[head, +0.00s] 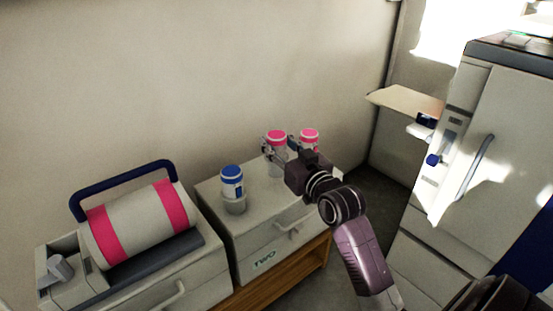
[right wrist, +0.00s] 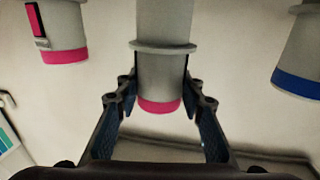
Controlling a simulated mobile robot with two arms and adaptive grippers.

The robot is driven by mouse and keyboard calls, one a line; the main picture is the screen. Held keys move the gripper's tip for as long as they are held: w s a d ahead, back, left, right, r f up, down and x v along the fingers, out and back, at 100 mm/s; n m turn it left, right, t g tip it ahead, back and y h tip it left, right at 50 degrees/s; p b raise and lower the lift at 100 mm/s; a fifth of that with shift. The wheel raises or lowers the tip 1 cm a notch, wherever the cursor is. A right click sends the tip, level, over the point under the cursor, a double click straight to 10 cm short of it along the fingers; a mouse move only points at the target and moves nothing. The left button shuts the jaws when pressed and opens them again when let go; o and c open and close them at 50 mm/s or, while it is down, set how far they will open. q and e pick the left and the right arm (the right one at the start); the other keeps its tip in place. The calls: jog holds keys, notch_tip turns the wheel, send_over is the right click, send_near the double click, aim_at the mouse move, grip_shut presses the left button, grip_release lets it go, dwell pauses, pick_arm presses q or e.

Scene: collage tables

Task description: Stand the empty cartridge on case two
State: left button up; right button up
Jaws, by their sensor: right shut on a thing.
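Case two (head: 248,228) is a pale drawer case labelled TWO in the head view. A pink-topped cartridge (head: 276,135) is between the fingers of my right gripper (head: 281,150), over the back of the case top. I cannot tell whether its base touches the top. In the right wrist view the gripper (right wrist: 160,115) is shut around this grey cartridge (right wrist: 163,75), its pink end between the fingers. A second pink-topped cartridge (head: 309,134) is just right of it, partly hidden by the gripper. Which cartridge is empty I cannot tell. My left gripper is not in view.
A blue-topped cartridge (head: 232,178) stands in a grey holder at the left of case two. A white drum with pink bands and a blue handle (head: 142,224) sits on the case to the left. A tall cabinet (head: 492,115) stands at the right.

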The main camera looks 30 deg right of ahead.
notch_tip(320, 180, down, 4)
jog(key=shift+f+b, duration=0.1)
jog(key=shift+b, duration=0.7)
jog(key=o, duration=1.3)
jog(key=shift+c, duration=0.2)
